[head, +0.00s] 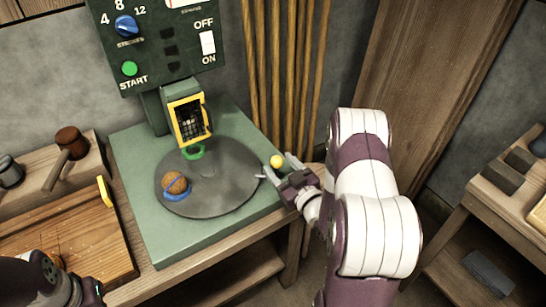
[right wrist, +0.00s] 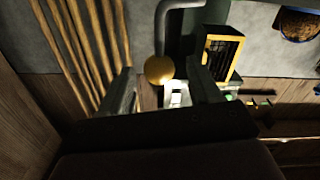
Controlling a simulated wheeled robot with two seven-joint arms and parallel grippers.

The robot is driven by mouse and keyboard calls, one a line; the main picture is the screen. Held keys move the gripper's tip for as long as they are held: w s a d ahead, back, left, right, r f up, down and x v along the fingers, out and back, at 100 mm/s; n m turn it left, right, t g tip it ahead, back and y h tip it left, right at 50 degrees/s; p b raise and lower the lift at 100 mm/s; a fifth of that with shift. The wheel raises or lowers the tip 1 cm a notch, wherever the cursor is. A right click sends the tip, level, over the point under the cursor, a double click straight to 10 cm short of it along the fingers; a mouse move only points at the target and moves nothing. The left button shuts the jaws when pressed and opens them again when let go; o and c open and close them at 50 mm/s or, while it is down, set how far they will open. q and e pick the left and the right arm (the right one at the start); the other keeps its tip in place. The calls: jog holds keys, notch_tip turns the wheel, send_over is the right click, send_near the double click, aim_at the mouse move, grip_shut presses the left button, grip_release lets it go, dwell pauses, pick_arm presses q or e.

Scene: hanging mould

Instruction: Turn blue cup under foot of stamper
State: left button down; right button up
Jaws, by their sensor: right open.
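The blue cup (head: 177,198) sits on the left front part of the round grey turntable (head: 225,188), with a brown ball (head: 174,182) in it. A green ring-shaped cup (head: 193,152) lies at the turntable's back, below the yellow-framed cage (head: 190,122) of the stamper. The stamper's foot is not clearly visible. My right gripper (head: 277,169) is open at the turntable's right edge, beside a yellow ball knob (head: 277,161). In the right wrist view the knob (right wrist: 159,69) appears between the two fingers, with gaps on both sides. My left gripper's fingers are out of view.
The green control panel (head: 155,45) stands above the machine's base (head: 135,160). A wooden tray (head: 70,235) and a mallet (head: 68,150) are on the left. Wooden poles (head: 280,80) stand behind the knob. A shelf with dark blocks (head: 505,175) is at the right.

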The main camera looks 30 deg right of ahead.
aim_at(273, 158)
jog(key=w, duration=0.4)
jog(key=shift+w+a, duration=0.1)
grip_shut()
